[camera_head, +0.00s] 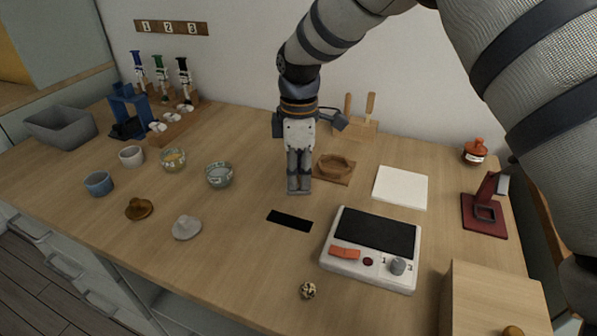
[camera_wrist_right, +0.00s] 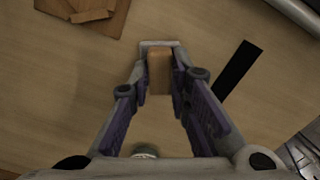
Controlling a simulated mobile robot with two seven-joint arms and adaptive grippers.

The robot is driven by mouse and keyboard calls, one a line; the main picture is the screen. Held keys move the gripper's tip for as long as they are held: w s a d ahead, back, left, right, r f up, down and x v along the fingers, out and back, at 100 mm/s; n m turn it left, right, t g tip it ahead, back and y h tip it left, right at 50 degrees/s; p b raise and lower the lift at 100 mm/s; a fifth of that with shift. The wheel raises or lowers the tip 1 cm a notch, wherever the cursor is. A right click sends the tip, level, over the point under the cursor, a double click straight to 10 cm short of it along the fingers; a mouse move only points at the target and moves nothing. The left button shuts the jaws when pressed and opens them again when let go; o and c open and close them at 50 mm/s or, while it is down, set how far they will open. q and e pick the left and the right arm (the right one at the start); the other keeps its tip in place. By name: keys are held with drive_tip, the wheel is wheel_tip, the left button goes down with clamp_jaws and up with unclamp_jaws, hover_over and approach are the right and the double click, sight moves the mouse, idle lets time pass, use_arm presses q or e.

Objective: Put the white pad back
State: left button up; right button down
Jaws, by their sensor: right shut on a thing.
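A flat white square pad (camera_head: 400,187) lies on the table to the right of my right gripper (camera_head: 298,187). The gripper points down over the middle of the table, apart from that pad. In the right wrist view the right gripper (camera_wrist_right: 160,70) is shut on a small tan block (camera_wrist_right: 159,73), held between the fingertips. In the head view the fingers hide this block. The white pad does not show clearly in the wrist view. My left gripper is not in view.
A white device with a dark top (camera_head: 372,235) stands front right of the gripper. A black strip (camera_head: 290,220) lies in front. A wooden board (camera_head: 333,170) is behind right. Bowls, including a glass one (camera_head: 219,175), stand left. A red stand (camera_head: 484,212) is far right.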

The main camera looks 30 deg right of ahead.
sight(299, 177)
drive_tip(key=shift+f, duration=0.2)
drive_tip(key=c, duration=1.5)
unclamp_jaws()
wheel_tip(299, 177, up, 12)
drive_tip(key=shift+r, duration=0.25)
